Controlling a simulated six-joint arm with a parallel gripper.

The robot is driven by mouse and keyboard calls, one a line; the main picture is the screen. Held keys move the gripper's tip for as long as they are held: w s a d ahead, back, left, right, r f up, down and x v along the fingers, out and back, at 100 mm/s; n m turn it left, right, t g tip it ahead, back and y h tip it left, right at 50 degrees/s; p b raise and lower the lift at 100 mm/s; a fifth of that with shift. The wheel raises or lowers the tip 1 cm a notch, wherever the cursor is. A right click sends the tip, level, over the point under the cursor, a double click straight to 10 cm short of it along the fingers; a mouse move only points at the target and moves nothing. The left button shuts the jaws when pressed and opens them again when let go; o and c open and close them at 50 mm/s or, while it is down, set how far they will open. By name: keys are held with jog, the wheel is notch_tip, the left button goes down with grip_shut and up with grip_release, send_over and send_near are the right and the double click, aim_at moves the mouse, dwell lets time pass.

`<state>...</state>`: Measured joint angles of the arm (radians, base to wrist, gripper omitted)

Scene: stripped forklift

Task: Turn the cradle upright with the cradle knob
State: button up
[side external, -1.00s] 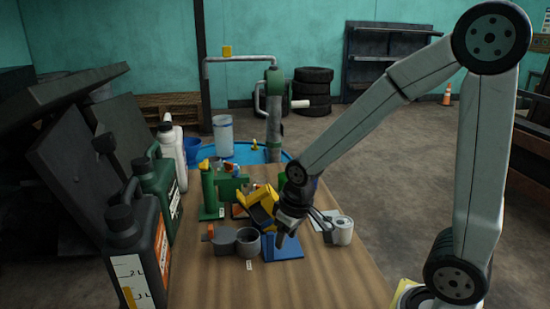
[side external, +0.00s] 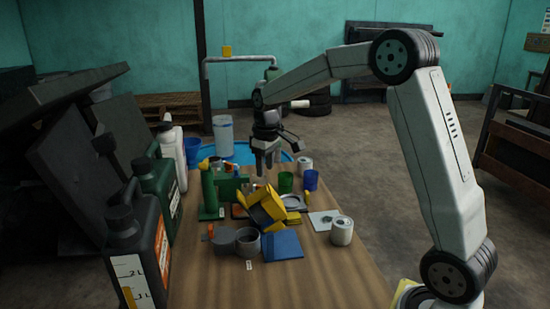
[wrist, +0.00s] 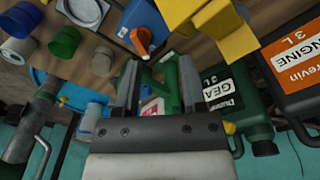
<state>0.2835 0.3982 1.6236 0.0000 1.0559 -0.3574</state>
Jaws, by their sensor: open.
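A yellow cradle (side external: 262,207) with a dark inside sits tilted on the table in the side view. A yellow part that looks like it shows at the top of the wrist view (wrist: 228,35). I cannot tell for certain which part is the cradle knob; an orange knob-like part (wrist: 141,38) shows in the wrist view. My gripper (side external: 266,166) points down, open and empty, above and behind the cradle. In the wrist view, a green object with a white label (wrist: 164,92) appears between the fingers, below them.
A green cup (side external: 285,182) and a blue cup (side external: 311,180) stand right of the cradle. Large canisters (side external: 137,250) line the left edge. The table's front is clear.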

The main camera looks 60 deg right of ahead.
aim_at(260, 186)
jog(key=shift+w+d+f+n+g, duration=0.25)
jog(key=shift+w+d+n, duration=0.4)
jog(key=shift+w+d, duration=0.35)
jog(key=shift+w+d+f+n+g, duration=0.2)
jog(key=shift+w+d+n, duration=0.45)
jog(key=shift+w, duration=0.55)
jog(key=shift+f, duration=0.1)
jog(key=shift+f, duration=3.8)
grip_shut()
